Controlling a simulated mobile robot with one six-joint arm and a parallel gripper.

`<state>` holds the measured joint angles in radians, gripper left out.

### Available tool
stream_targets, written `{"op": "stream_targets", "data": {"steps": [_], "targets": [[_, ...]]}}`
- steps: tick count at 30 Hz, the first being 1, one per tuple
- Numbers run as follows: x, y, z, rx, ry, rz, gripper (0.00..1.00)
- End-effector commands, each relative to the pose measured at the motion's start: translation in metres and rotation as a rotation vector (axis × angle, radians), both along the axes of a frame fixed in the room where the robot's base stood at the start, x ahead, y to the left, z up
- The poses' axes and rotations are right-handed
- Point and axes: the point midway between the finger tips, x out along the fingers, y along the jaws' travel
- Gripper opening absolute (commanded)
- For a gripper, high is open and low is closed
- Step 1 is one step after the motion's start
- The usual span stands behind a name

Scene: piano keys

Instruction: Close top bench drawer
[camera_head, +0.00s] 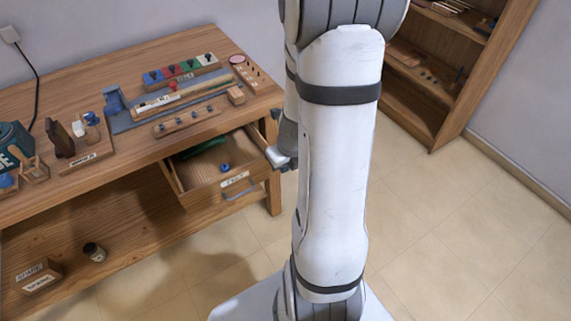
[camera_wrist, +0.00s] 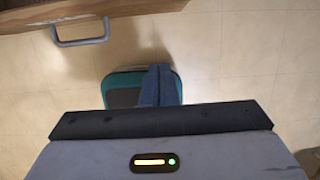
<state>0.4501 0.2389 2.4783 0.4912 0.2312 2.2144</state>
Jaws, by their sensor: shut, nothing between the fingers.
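The top bench drawer (camera_head: 212,172) is pulled out below the right part of the bench top in the head view. Its wooden front carries a white label and a grey handle (camera_head: 239,190). In the wrist view the handle (camera_wrist: 80,42) shows at the upper left, below a strip of wood. My gripper (camera_wrist: 158,86) is shut and empty, apart from the handle. In the head view my gripper (camera_head: 277,157) is near the drawer's right side, partly hidden by my arm; contact cannot be told.
The wooden workbench (camera_head: 110,185) holds several tools and blocks on top. A labelled box (camera_head: 38,275) and a small jar (camera_head: 94,252) stand on its lower shelf. A wooden shelf unit (camera_head: 440,75) stands at the back right. The tiled floor (camera_head: 455,220) at right is clear.

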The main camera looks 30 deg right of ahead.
Motion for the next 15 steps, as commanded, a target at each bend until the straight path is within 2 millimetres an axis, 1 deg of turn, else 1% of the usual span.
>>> {"op": "stream_targets", "data": {"steps": [1,6,10,12,15], "targets": [[0.002,0.000,-0.019,0.001,0.003,-0.002,0.00],[0.010,-0.002,-0.052,0.000,0.002,-0.003,0.00],[0.015,-0.002,-0.072,0.000,0.001,-0.003,0.00],[0.029,-0.002,-0.062,-0.002,-0.001,0.000,0.00],[0.042,-0.002,-0.062,-0.001,0.000,-0.001,0.00]]}}
